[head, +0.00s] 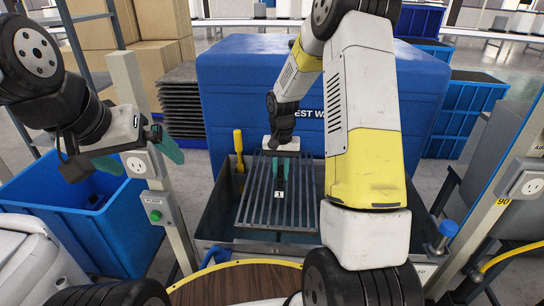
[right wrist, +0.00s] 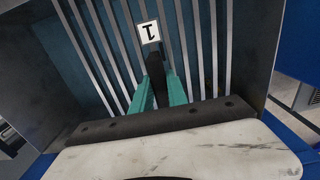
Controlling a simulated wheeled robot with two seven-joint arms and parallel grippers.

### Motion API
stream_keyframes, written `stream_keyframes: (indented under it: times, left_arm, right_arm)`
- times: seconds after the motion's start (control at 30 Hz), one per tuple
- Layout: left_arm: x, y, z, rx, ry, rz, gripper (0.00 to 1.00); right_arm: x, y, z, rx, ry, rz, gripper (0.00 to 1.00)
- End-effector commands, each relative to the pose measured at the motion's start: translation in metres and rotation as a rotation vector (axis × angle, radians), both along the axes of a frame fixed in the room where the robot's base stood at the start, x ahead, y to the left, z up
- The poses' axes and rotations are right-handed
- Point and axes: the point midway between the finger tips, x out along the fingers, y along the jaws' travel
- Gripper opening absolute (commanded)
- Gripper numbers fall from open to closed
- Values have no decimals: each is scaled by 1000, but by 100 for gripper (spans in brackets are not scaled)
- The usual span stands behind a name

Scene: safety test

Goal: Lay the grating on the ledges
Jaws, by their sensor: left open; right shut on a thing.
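The grating (head: 263,205), a grey rack of parallel bars, is in the head view inside the mouth of a dark grey tub (head: 216,222). It looks tilted. A tag marked 1 (head: 278,195) is on its middle. My right gripper (head: 284,172) is over the grating, shut on its black handle (right wrist: 155,72), and the bars (right wrist: 105,50) run beyond the fingers in the right wrist view. I cannot make out the ledges or whether the grating touches them. My left gripper (head: 140,158) is open and empty, left of the tub.
A yellow-handled tool (head: 238,152) stands at the tub's left side. A big blue box (head: 230,90) is behind the tub. A post with a socket and green button (head: 155,215) and a blue bin (head: 105,230) are at the left. A blue-capped fitting (head: 447,230) is at the right.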

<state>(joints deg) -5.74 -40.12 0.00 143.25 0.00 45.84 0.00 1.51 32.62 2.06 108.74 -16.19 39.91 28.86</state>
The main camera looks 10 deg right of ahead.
Motion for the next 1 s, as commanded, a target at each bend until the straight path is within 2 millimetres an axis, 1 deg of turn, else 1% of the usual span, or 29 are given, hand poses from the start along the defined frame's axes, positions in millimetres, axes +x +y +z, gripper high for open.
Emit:
stream_keyframes:
  times: [0.4, 0.6, 0.8, 1.0]
  left_arm:
    - [0, 0, 0, 0, 0, 0, 100]
    - [0, 0, 0, 0, 0, 0, 100]
    - [0, 0, 0, 0, 0, 0, 100]
    - [0, 0, 0, 0, 0, 0, 100]
  right_arm:
    - [0, 0, -38, 1, -1, 0, 0]
    - [0, 0, -53, 1, -1, 0, 0]
    - [1, 0, -61, 1, -2, 1, 0]
    - [1, 0, -63, 1, -3, 0, 0]
